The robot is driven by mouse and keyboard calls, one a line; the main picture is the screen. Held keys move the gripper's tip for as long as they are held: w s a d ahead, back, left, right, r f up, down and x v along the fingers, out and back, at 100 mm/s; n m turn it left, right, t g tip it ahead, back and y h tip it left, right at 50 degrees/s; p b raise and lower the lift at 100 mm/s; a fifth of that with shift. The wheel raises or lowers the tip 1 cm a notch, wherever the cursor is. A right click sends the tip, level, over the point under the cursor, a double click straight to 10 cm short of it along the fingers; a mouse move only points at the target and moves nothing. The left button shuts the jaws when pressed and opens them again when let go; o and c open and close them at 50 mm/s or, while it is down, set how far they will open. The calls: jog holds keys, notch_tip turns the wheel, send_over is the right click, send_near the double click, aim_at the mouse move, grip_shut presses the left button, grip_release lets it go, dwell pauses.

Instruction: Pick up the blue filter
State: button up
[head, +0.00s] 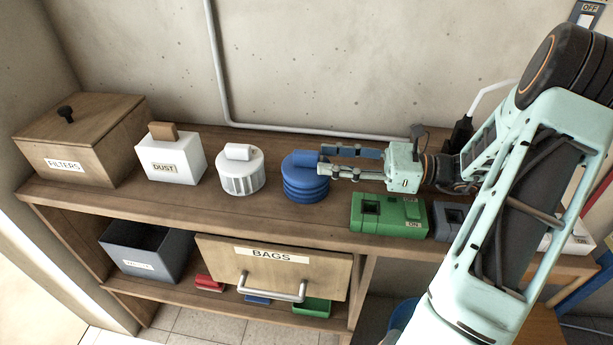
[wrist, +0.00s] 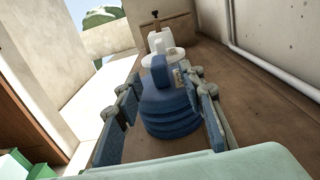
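The blue filter (head: 305,187) is a ribbed round body with a raised tab on top, and it stands upright on the wooden shelf top. My gripper (head: 322,162) reaches in from the right at the filter's height. Its two fingers are apart and their tips are at the filter's right side. In the wrist view the filter (wrist: 168,108) sits between the spread fingers, with its tab toward the top. Whether a finger touches it I cannot tell.
A white filter (head: 240,172) stands left of the blue one. Further left are a white DUST box (head: 170,160) and the wooden FILTERS box (head: 82,145). A green switch box (head: 388,216) sits close at the front right. A wall pipe (head: 290,130) runs behind.

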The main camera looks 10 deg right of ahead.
aim_at(320, 158)
jog(key=shift+x, duration=2.9)
grip_shut()
